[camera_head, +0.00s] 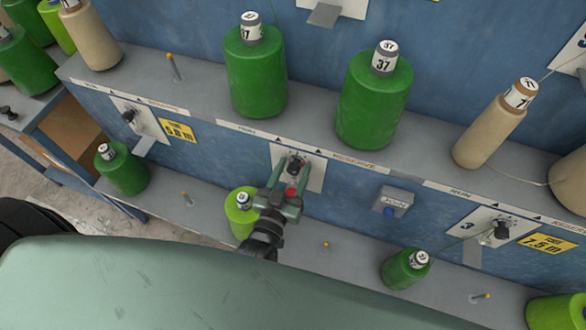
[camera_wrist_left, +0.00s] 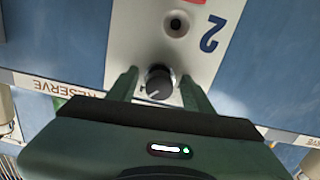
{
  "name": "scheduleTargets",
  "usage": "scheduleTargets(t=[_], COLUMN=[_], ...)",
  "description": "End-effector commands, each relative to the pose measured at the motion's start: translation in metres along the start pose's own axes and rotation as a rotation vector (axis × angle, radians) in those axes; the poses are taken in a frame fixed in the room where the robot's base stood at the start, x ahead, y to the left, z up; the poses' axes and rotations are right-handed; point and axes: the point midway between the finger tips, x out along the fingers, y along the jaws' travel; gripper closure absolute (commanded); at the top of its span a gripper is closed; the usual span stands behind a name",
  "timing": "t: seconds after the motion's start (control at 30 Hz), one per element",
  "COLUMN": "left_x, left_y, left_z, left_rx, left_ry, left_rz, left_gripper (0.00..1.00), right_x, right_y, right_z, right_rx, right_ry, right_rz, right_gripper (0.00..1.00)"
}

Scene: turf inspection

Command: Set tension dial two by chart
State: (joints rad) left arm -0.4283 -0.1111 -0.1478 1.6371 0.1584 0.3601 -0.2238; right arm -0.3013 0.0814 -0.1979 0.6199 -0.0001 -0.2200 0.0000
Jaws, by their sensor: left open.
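Tension dial two is a black knob (camera_head: 296,163) on a white plate (camera_head: 315,178) on the blue machine front. My left gripper (camera_head: 293,168) is open, with one green finger on each side of the knob. Whether the fingers touch it I cannot tell. A small red part shows by the gripper in the head view. No chart is recognisable. My right gripper is not in view.
Green thread cones (camera_head: 256,75) stand on the grey shelf above, marked RUN and RESERVE along its edge. Dial three (camera_head: 502,229) is at the right, with a yellow 7.5 m tag (camera_head: 546,242). Another dial (camera_head: 129,117) has a yellow 5.0 m tag (camera_head: 178,130). A grey box (camera_head: 396,197) sits between.

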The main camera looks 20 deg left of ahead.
Motion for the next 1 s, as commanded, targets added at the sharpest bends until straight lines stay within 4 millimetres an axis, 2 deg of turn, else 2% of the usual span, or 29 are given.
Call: scheduleTargets(t=[0.07, 0.2, 0.23, 0.27, 0.67, 1.0], left_x=[-0.0002, -0.0003, -0.0004, -0.0004, -0.0004, -0.0005], left_y=[0.0000, -0.0001, -0.0001, -0.0001, -0.0001, 0.0008], left_z=[0.0002, 0.0002, 0.0002, 0.0002, -0.0003, -0.0004], left_rx=[0.000, 0.000, 0.000, 0.000, -0.064, -0.317], left_ry=[0.000, -0.001, -0.001, -0.001, -0.001, -0.002], left_rz=[0.000, 0.000, 0.000, 0.000, 0.000, 0.001], left_gripper=[0.49, 0.88, 0.97, 1.00, 1.00, 1.00], right_x=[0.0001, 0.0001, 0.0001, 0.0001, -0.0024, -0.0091], right_y=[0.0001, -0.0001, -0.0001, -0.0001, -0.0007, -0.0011], right_z=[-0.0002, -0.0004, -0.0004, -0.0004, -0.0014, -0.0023], right_rx=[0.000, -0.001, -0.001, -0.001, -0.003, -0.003], right_ry=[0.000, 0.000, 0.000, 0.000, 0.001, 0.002], right_rz=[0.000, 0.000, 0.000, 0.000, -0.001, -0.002], right_gripper=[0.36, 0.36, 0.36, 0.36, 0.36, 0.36])
